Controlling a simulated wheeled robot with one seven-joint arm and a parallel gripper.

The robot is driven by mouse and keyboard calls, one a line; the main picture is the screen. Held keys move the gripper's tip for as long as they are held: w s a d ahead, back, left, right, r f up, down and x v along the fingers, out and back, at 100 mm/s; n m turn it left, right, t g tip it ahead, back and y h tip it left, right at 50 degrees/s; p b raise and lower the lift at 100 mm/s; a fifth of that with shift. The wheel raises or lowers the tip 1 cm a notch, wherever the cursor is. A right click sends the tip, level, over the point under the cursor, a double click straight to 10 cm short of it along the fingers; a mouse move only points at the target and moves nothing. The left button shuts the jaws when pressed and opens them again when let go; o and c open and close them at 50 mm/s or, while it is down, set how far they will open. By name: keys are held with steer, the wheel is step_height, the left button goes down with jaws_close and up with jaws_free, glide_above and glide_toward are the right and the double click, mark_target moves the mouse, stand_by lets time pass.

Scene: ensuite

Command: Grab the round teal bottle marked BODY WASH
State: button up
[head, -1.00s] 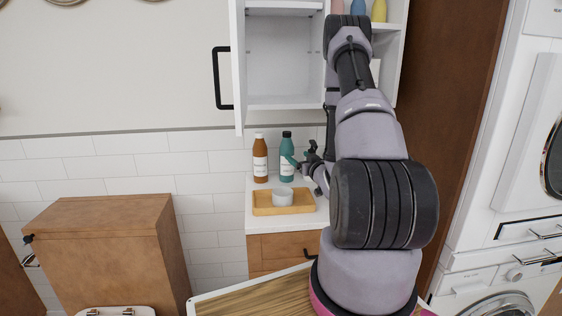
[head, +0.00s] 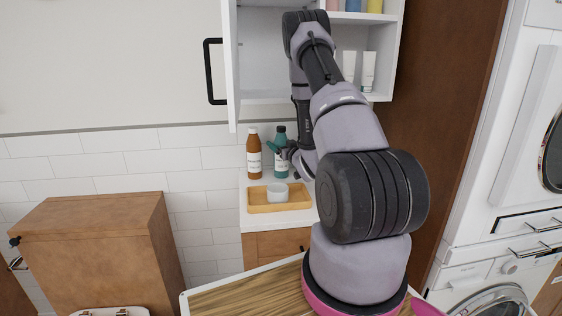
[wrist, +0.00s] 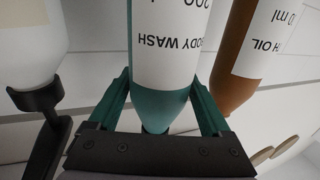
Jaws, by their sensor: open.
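The round teal bottle (head: 280,171) stands upright on the white counter, with a dark cap and white label, partly hidden by my gripper. In the wrist view the teal bottle (wrist: 165,106) appears upside down, its label reading BODY WASH. My gripper (wrist: 162,84) is open, with one finger on each side of the bottle. Whether either finger touches it is unclear. In the head view my gripper (head: 278,149) is at the upper part of the bottle, and my arm hides part of it.
A brown bottle (head: 254,160) stands close left of the teal one; its label shows in the wrist view (wrist: 258,40). A white bottle with a dark top (wrist: 35,45) is on the other side. A wooden tray (head: 260,208) with a grey cup (head: 277,191) lies in front. An open cabinet (head: 270,95) hangs above.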

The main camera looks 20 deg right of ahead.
steer(key=shift+w, duration=1)
steer(key=shift+c, duration=0.3)
jaws_close()
steer(key=shift+r, duration=0.15)
